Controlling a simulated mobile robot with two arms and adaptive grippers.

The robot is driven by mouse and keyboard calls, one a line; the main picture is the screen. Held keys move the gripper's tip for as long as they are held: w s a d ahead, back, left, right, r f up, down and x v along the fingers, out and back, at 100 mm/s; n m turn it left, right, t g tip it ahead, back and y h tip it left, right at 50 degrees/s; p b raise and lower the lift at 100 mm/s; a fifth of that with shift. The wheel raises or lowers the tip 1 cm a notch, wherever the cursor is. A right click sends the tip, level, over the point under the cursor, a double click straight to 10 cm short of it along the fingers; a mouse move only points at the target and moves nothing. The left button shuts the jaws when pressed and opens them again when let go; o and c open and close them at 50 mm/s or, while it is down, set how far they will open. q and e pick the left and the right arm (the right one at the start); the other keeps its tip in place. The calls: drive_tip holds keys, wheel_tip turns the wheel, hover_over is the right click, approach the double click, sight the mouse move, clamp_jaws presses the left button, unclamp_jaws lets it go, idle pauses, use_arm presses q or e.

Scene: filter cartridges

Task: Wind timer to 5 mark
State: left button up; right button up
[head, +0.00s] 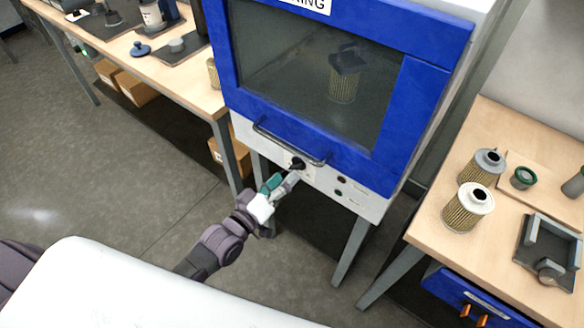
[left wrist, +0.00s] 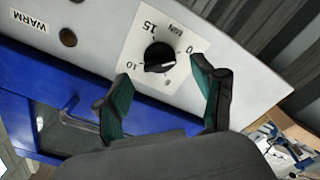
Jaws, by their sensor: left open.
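The timer is a black round knob (left wrist: 159,57) on a white dial plate (left wrist: 140,45) with the marks 0, 10, 15 and MIN. A white line shows on the knob's lower face; I cannot tell exactly which mark it points to. No 5 mark is readable. In the head view the knob (head: 297,163) sits on the cabinet's white front panel, below the door handle. My left gripper (head: 284,182) is just in front of it. In the left wrist view its green-padded fingers (left wrist: 161,78) are open and apart, with the knob beyond and between their tips. My right gripper is not in view.
The cabinet's blue door (head: 395,120) is shut, with a bar handle (head: 285,143) close above my left gripper. A filter cartridge (head: 343,80) shows behind its window. A wooden table (head: 425,235) at right holds filter cartridges and fixtures; another bench (head: 185,75) stands at left.

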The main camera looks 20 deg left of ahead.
sight(296, 167)
use_arm(q)
drive_tip(key=x, duration=0.3)
drive_tip(key=shift+w+d, duration=0.1)
drive_tip(key=shift+w, duration=0.2)
drive_tip(key=c, duration=1.1)
drive_tip(key=shift+c, duration=0.2)
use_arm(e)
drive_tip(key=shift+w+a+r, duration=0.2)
